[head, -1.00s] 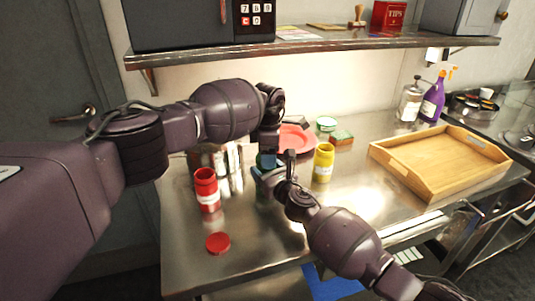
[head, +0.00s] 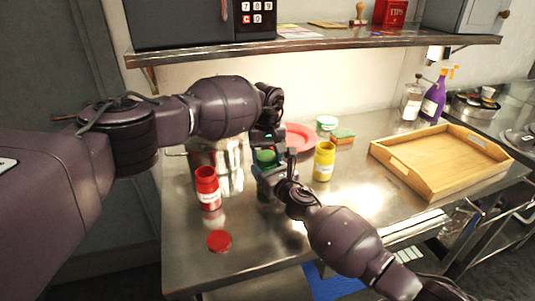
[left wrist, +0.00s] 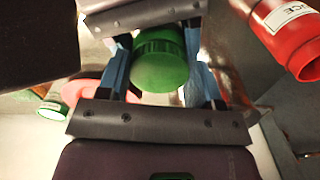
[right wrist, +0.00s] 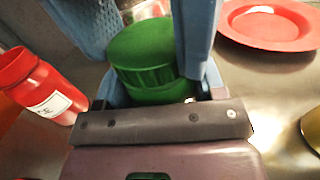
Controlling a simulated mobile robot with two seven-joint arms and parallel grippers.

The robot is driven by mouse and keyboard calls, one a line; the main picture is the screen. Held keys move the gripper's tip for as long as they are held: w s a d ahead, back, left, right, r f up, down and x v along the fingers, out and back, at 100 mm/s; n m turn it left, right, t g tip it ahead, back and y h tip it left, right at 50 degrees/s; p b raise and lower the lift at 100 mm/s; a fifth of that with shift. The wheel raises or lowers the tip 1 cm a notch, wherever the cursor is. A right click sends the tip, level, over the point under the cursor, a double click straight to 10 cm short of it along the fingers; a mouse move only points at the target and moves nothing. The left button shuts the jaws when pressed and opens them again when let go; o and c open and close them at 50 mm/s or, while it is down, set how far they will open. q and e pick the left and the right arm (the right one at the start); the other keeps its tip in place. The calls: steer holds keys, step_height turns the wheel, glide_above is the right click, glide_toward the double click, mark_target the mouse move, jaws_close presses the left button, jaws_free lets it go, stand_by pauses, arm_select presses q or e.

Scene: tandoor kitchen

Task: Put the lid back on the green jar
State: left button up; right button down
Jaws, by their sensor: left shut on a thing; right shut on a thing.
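The green lid (left wrist: 162,62) is a ribbed round cap between the fingers of my left gripper (head: 265,143), which is shut on it. The green jar (right wrist: 158,96) is upright below it, with my right gripper (head: 271,174) shut around its body. In the right wrist view the lid (right wrist: 143,45) sits over the jar's mouth, in line with it and with no clear gap. I cannot tell whether it is fully seated. Fingers hide most of the jar in the head view.
An open red jar (head: 207,189) stands at left, its red lid (head: 219,241) in front. A yellow jar (head: 324,162) is close to the right gripper. A red plate (head: 300,138), a sponge (head: 342,137) and another green-topped item (head: 327,123) are behind. A wooden tray (head: 395,161) lies right.

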arm_select(q)
steer(key=m, duration=0.5)
steer(key=shift+a, duration=0.1)
steer(key=o, duration=0.9)
steer(key=shift+r, duration=0.15)
steer(key=shift+r, duration=2.15)
